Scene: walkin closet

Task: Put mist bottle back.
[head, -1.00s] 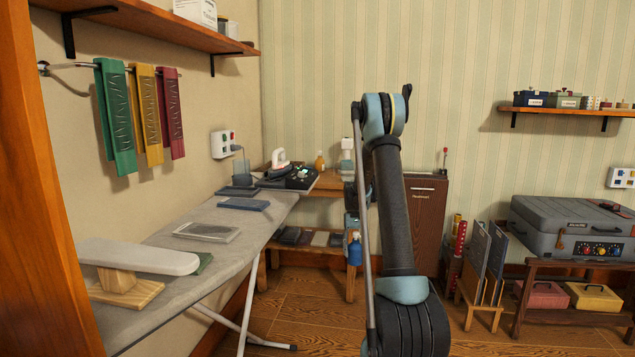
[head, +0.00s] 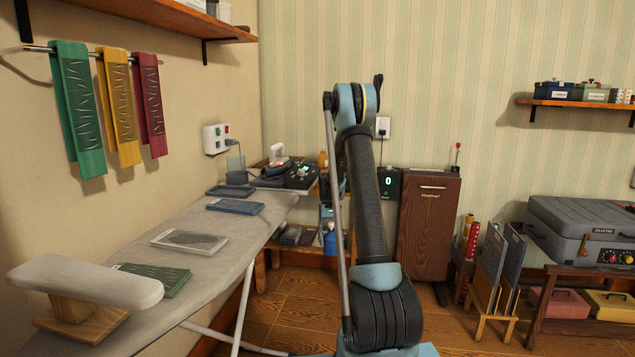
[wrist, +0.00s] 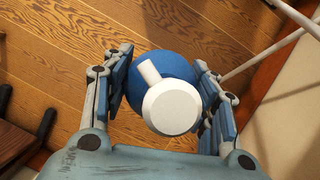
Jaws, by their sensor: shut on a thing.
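The mist bottle (wrist: 173,95) has a round blue body, a white cap and a short white nozzle. In the wrist view I see it from above, between the two fingers of my gripper (wrist: 168,100), which is shut on it. The wooden floor shows below and around it. In the head view the blue bottle (head: 330,241) shows just left of my arm, by the low wooden shelf unit past the ironing board's end. My arm hides most of my gripper there.
The ironing board (head: 212,268) fills the left, with a sleeve board (head: 85,281) and folded cloths on it. A dark iron station (head: 291,174) stands beyond it. A brown cabinet (head: 428,225), a board rack (head: 490,275) and a grey suitcase (head: 580,232) are right. Floor between is clear.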

